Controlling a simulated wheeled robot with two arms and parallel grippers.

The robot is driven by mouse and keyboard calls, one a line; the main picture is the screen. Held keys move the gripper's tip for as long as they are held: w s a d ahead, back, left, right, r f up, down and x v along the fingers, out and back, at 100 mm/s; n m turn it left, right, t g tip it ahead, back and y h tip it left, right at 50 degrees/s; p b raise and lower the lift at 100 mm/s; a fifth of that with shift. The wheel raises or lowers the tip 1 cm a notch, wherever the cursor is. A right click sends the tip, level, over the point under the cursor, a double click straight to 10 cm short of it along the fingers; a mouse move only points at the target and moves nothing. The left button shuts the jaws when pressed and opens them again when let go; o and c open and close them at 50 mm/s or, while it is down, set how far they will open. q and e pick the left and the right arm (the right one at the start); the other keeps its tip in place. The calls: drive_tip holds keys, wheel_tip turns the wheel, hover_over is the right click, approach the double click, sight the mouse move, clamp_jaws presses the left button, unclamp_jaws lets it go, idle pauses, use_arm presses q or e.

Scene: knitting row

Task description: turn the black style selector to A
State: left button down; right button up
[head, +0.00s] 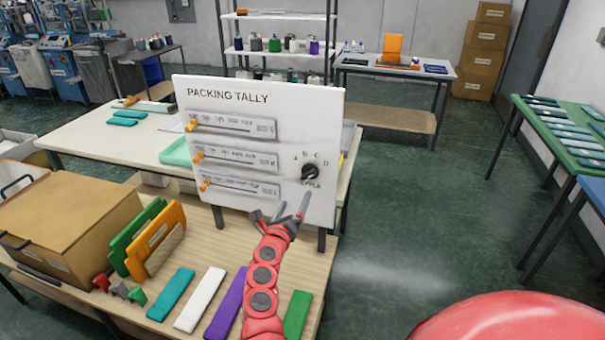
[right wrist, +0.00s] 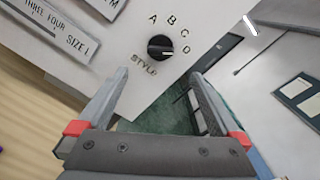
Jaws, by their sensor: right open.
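The black style selector (head: 310,172) is a round knob at the right of the white Packing Tally board (head: 240,105), with letters A, B, C and D arched over it and STYLE below. In the right wrist view the knob (right wrist: 160,47) has a white mark that points right, towards D. My right gripper (head: 281,210) is open and empty, in front of the board, below and left of the knob. In the right wrist view its spread fingers (right wrist: 158,80) point towards the board, with the knob beyond and between them, apart from both. My left gripper is not in view.
Three slider rows with orange handles (head: 192,125) are on the board's left. Below, the wooden table holds a cardboard box (head: 70,215), green and orange folders (head: 160,240) and coloured strips (head: 200,300). The floor right of the board is clear.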

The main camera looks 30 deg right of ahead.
sight(307, 177)
drive_tip(key=p+x, duration=0.2)
drive_tip(key=x, duration=1)
drive_tip(key=shift+w+d, duration=0.6)
drive_tip(key=shift+d, duration=0.35)
drive_tip(key=c, duration=1.3)
